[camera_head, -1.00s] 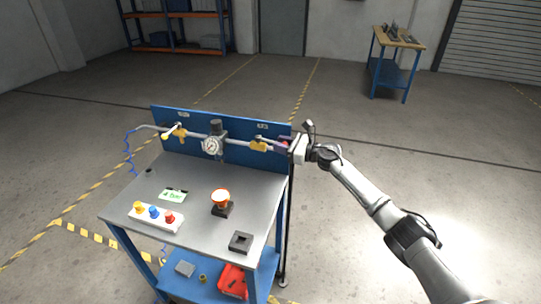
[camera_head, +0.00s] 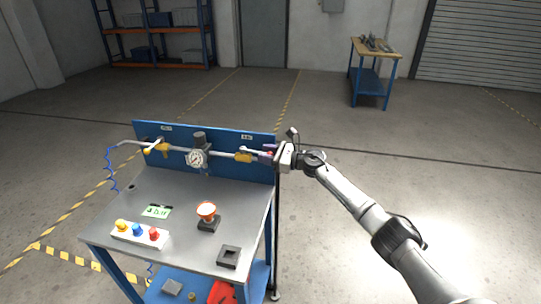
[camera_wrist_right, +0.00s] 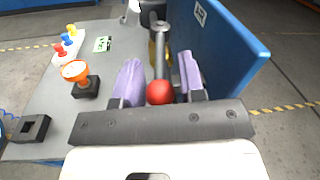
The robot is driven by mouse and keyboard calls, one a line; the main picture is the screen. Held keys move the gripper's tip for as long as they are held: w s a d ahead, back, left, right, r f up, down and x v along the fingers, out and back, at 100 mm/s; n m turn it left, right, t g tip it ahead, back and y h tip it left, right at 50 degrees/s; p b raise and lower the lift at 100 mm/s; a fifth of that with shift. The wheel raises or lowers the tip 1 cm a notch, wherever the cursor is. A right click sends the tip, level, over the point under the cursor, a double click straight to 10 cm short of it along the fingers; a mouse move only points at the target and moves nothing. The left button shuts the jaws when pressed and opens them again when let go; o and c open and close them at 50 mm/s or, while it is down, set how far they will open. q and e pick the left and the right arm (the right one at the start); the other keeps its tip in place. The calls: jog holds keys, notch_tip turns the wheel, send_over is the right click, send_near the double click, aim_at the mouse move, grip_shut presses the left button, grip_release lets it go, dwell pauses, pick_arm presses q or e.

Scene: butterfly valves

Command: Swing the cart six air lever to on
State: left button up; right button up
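The cart (camera_head: 160,190) has a blue back panel (camera_head: 228,142) carrying an air line with a round gauge (camera_head: 196,158). A yellow valve (camera_head: 243,157) sits towards the panel's right end. My right gripper (camera_head: 268,152) is at that end, right of this valve. In the right wrist view, its purple fingers (camera_wrist_right: 160,70) are open, with a red ball (camera_wrist_right: 160,93) between them at the near end of a grey rod (camera_wrist_right: 159,55). Small gaps show on both sides of the ball. The valve body is mostly hidden behind the rod there. My left gripper is out of view.
A second yellow valve (camera_head: 162,147) with a pale lever is at the panel's left. Open floor lies right of the cart.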

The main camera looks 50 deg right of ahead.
jog(key=shift+s+d, duration=0.2)
jog(key=shift+s, duration=0.25)
jog(key=v, duration=1.2)
jog(key=shift+s, duration=0.35)
